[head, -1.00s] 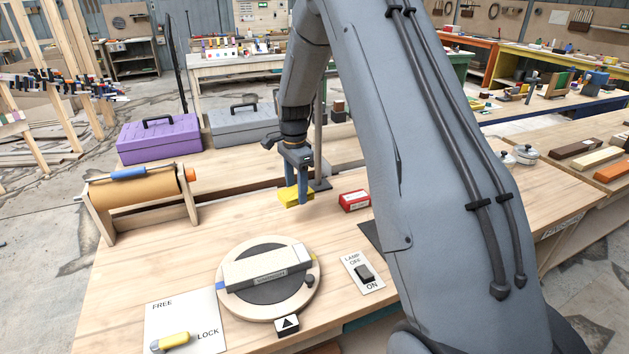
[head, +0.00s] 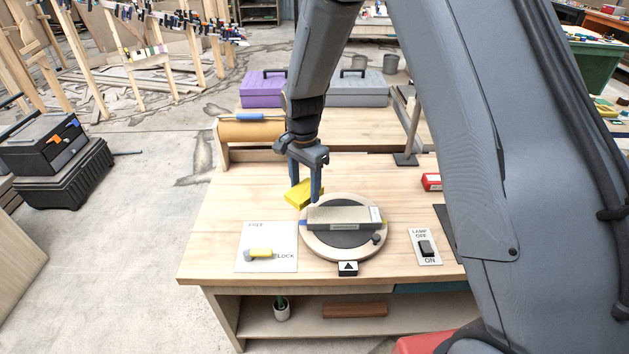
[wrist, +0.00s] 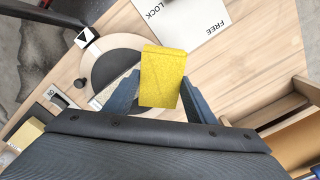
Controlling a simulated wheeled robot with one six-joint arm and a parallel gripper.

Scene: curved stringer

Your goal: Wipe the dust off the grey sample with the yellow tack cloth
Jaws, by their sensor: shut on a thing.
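My gripper (head: 305,190) is shut on the yellow tack cloth (head: 297,197), a block-like yellow pad. The cloth also shows between the fingers in the wrist view (wrist: 163,78). It is held above the bench, just behind and left of the round turntable (head: 313,242). The grey sample (head: 335,215) is a long flat bar lying across the dark disc of the turntable, with a label on its front side. In the wrist view the cloth and a finger hide most of the sample. I cannot make out the dust clearly.
A FREE/LOCK plate (head: 247,240) with a yellow-handled lever (head: 262,253) lies left of the turntable. A lamp switch (head: 425,247) is on the right, near a red box (head: 431,182). A paper roll (head: 250,130), purple toolbox (head: 262,91) and grey toolbox (head: 357,90) stand behind.

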